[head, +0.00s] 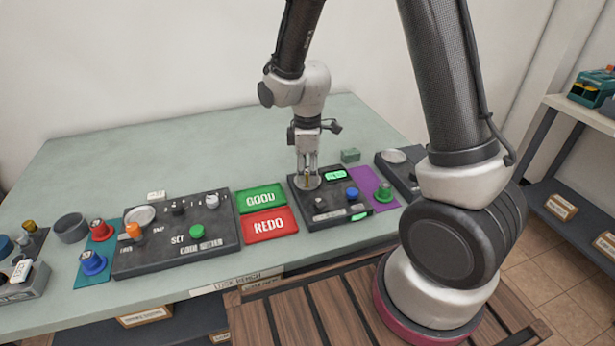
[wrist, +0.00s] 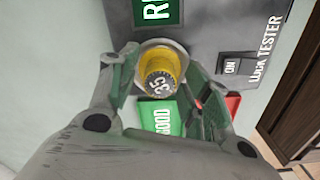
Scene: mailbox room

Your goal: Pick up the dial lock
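The dial lock (wrist: 160,72) is a yellow round dial with a dark numbered face that reads 35. It sits at the round pale seat of the dark lock tester panel (wrist: 215,30). In the head view a bit of yellow dial lock (head: 307,179) shows between my fingers. My gripper (head: 307,177) points down over it, and in the wrist view my fingertips (wrist: 162,70) stand on either side of the dial, very close to it. Whether they touch or grip it is not clear. Part of the dial's base is hidden.
Left of the tester lie a green GOOD plate (head: 261,198) and a red REDO plate (head: 269,225). A larger dark control panel (head: 150,254) is farther left. A purple mat (head: 368,178) with a green knob (head: 384,192) lies right. The bench's back (head: 200,135) is clear.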

